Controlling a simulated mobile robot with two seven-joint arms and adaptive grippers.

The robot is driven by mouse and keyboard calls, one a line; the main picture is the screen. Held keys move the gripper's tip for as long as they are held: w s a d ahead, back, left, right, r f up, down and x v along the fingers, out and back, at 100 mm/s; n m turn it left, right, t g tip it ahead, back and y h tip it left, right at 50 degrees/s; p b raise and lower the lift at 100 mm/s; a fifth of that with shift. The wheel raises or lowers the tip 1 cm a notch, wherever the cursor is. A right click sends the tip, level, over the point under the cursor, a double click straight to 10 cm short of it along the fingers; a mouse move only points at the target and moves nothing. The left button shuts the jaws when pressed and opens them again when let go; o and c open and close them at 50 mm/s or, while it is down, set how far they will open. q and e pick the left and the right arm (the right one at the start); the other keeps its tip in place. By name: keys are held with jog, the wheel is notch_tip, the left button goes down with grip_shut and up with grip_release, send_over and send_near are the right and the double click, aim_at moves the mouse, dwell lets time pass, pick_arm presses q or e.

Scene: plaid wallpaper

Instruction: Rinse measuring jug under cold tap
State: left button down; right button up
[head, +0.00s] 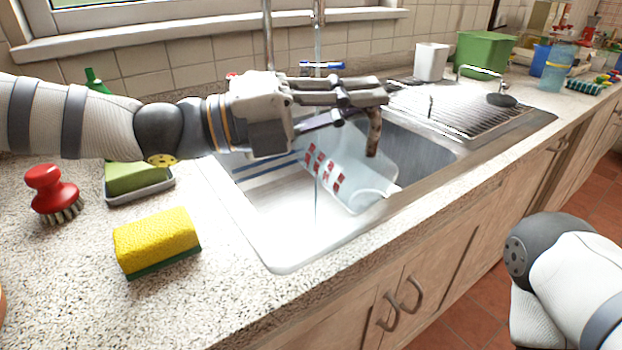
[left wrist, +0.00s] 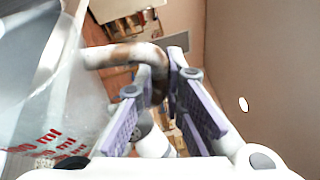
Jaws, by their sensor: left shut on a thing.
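The measuring jug (head: 345,180) is clear with red markings. It is tilted inside the sink (head: 278,240). My left gripper (head: 372,98) is shut on the jug's brown-stained handle, above the sink. In the left wrist view the handle (left wrist: 125,55) runs between the fingers (left wrist: 160,95), and the jug's wall (left wrist: 60,120) with red "ml" print is at left. The cold tap has a blue-marked lever (head: 322,65) behind my gripper. A thin vertical line below the tap, in front of the jug, looks like running water. My right gripper is out of view.
A yellow sponge (head: 157,241), a red brush (head: 52,192) and a soap dish (head: 140,182) stand left of the sink. A wire drainer (head: 465,108), white cup (head: 431,62) and green tub (head: 484,53) are to the right.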

pick_arm(q)
jog(key=s+m, duration=0.1)
jog(key=s+d+r+m+p, duration=0.1)
jog(key=s+d+r+y+p, duration=0.1)
jog(key=s, duration=0.1)
jog(key=shift+s+d+r+m+g, duration=0.1)
jog(key=shift+d+r+m+g, duration=0.1)
jog(key=shift+d+m+g, duration=0.15)
jog(key=s+d+f+m+t+y+p, duration=0.1)
jog(key=s+d+f+m+t+y, duration=0.1)
jog(key=s+d+f+m+y, duration=0.3)
jog(key=s+d+f+m, duration=0.1)
jog(key=s+f+m, duration=0.2)
jog(key=f+m, duration=0.1)
jog(key=shift+d+f+m+p, duration=0.2)
jog(key=shift+f+m+p, duration=0.15)
jog(key=shift+f, duration=0.3)
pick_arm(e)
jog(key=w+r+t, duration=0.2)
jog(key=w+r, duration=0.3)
pick_arm(q)
jog(key=shift+r+t, duration=0.1)
jog(key=shift+t, duration=0.15)
